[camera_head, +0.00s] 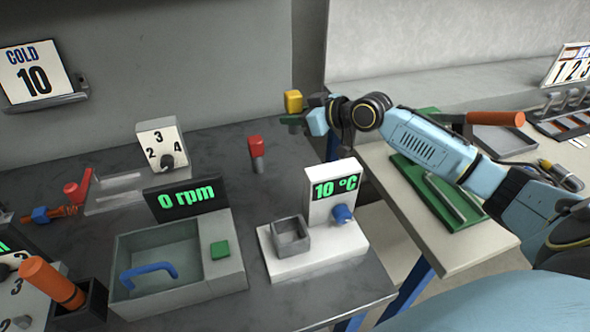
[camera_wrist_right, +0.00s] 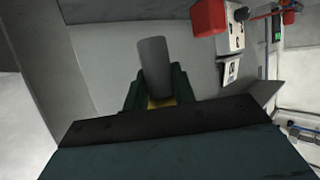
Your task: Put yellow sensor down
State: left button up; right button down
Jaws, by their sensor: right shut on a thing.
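A similar red sensor (camera_head: 256,150) stands on the dark table left of the gripper. My left gripper is not in view.
On the dark table (camera_head: 300,140) stand a white 10 °C unit (camera_head: 318,240) with a small grey box, a grey basin (camera_head: 160,262) and a 0 rpm display (camera_head: 187,199). The side table holds a green holder (camera_head: 440,190) and a tray (camera_head: 502,138). Table space around the red sensor is clear.

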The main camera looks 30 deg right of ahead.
aim_at(295, 134)
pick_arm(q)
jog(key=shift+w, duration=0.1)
